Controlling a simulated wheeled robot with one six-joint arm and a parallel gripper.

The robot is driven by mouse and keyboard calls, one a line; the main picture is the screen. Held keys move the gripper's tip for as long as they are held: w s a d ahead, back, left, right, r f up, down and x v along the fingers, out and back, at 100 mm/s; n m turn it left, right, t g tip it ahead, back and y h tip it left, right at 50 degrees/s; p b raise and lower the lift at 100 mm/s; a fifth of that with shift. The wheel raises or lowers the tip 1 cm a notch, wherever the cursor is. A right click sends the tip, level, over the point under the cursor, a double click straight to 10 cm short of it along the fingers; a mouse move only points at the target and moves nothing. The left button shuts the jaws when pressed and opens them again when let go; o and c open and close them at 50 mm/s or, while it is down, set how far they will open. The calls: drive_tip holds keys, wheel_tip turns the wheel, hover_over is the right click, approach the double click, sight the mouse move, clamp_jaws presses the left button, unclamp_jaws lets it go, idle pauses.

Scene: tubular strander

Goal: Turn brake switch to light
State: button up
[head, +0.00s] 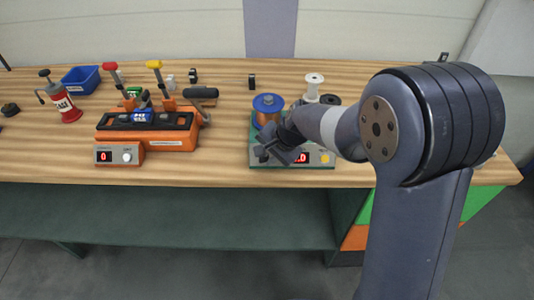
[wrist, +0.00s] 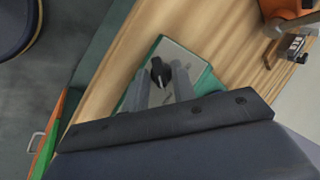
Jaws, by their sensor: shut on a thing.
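The brake switch (wrist: 158,71), a black knob on a pale panel, shows between my fingers in the wrist view. The panel is on the green machine (head: 320,160), which stands near the table's front edge in the head view. A red display (head: 301,158) and a yellow button (head: 325,157) are on its front. My gripper (head: 266,154) reaches down at the left end of this front and hides the switch in the head view. In the wrist view my gripper (wrist: 161,80) is shut on the switch. I cannot read the switch's setting marks.
A blue spool (head: 267,103) and a white spool (head: 313,82) stand behind my gripper. An orange machine (head: 174,142) with levers is to the left. Bare table (head: 225,125) lies between the machines.

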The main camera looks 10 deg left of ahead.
drive_tip(key=n+p, duration=0.1)
drive_tip(key=n+h+p, duration=0.1)
drive_tip(key=h+p, duration=0.1)
drive_tip(key=shift+a+r+n+g, duration=0.25)
drive_tip(key=shift+r+n+g, duration=0.05)
drive_tip(key=shift+n, duration=0.1)
drive_tip(key=shift+a+f+n+h+p, duration=0.1)
drive_tip(key=shift+n+h+p, duration=0.35)
drive_tip(key=shift+n+h, duration=0.4)
drive_tip(key=shift+a+f+n+h+p, duration=0.1)
drive_tip(key=shift+n+h+p, duration=0.4)
drive_tip(key=shift+n, duration=0.55)
drive_tip(key=o, duration=0.6)
drive_tip(key=shift+o, duration=0.2)
drive_tip(key=shift+r, duration=0.1)
wheel_tip(320, 180, up, 10)
drive_tip(key=s+b, duration=0.1)
drive_tip(key=shift+s+d+r, duration=0.2)
drive_tip(key=shift+s+r, duration=0.05)
drive_tip(key=shift+s, duration=0.15)
drive_tip(key=shift+f, duration=0.1)
